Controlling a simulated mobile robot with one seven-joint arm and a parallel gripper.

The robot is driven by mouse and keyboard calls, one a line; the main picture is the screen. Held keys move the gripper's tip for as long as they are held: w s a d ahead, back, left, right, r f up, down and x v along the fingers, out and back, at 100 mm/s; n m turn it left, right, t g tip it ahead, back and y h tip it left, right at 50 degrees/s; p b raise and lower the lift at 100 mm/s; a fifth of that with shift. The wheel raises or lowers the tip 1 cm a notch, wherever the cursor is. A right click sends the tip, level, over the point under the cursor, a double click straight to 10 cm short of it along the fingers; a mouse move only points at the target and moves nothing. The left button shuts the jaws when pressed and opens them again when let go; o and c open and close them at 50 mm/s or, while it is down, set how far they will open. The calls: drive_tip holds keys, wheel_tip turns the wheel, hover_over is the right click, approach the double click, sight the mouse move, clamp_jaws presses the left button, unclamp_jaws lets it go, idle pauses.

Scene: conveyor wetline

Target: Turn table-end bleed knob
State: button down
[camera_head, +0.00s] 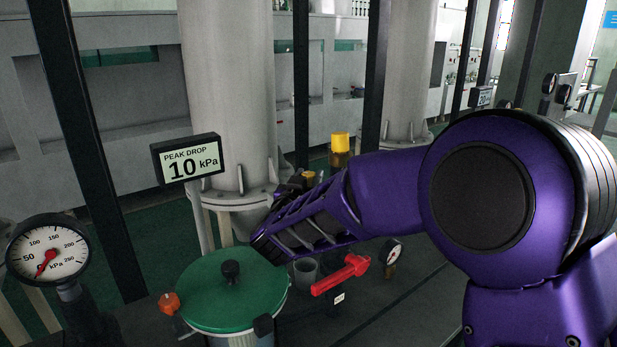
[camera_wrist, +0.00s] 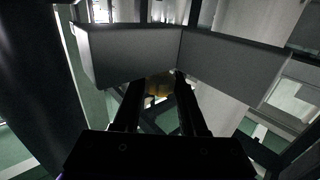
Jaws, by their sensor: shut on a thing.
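My gripper (camera_wrist: 158,92) has its two dark fingers around a brass-yellow knob (camera_wrist: 158,84) in the wrist view, and is shut on it. In the head view the dark gripper end (camera_head: 291,187) shows just beyond my purple wrist, with a bit of the brass-coloured knob (camera_head: 309,177) beside it. Most of the knob is hidden by the fingers and my wrist. I cannot tell how far it is turned.
A yellow-capped brass fitting (camera_head: 340,145) stands just right of my gripper. A red lever handle (camera_head: 341,274), a small gauge (camera_head: 393,252) and a green-lidded vessel (camera_head: 215,300) are nearer. A display (camera_head: 187,159) reads peak drop 10 kPa. A larger gauge (camera_head: 48,254) stands left.

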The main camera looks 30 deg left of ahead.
drive_tip(key=shift+a, duration=0.1)
drive_tip(key=m+h+p, duration=0.1)
drive_tip(key=h, duration=0.1)
drive_tip(key=m+h+p, duration=0.2)
drive_tip(key=h, duration=0.1)
drive_tip(key=shift+s+a+r+m+t+h, duration=0.1)
drive_tip(key=shift+r+m+t+h, duration=0.05)
drive_tip(key=shift+m+t+h, duration=0.15)
drive_tip(key=m+g+h+p, duration=0.1)
drive_tip(key=m+h+p, duration=0.1)
drive_tip(key=h, duration=0.2)
drive_tip(key=m+g+h+p, duration=0.1)
drive_tip(key=m+h+p, duration=0.1)
drive_tip(key=m+h, duration=0.1)
drive_tip(key=shift+f+g+h, duration=0.2)
drive_tip(key=shift+g+h, duration=0.1)
drive_tip(key=shift+h, duration=0.2)
drive_tip(key=shift+m+h+p, duration=0.3)
drive_tip(key=shift+m+p, duration=0.05)
drive_tip(key=shift+m, duration=0.05)
drive_tip(key=shift+c, duration=2.3)
unclamp_jaws()
drive_tip(key=v, duration=1.7)
drive_tip(key=shift+r, duration=0.25)
drive_tip(key=shift+a, duration=0.15)
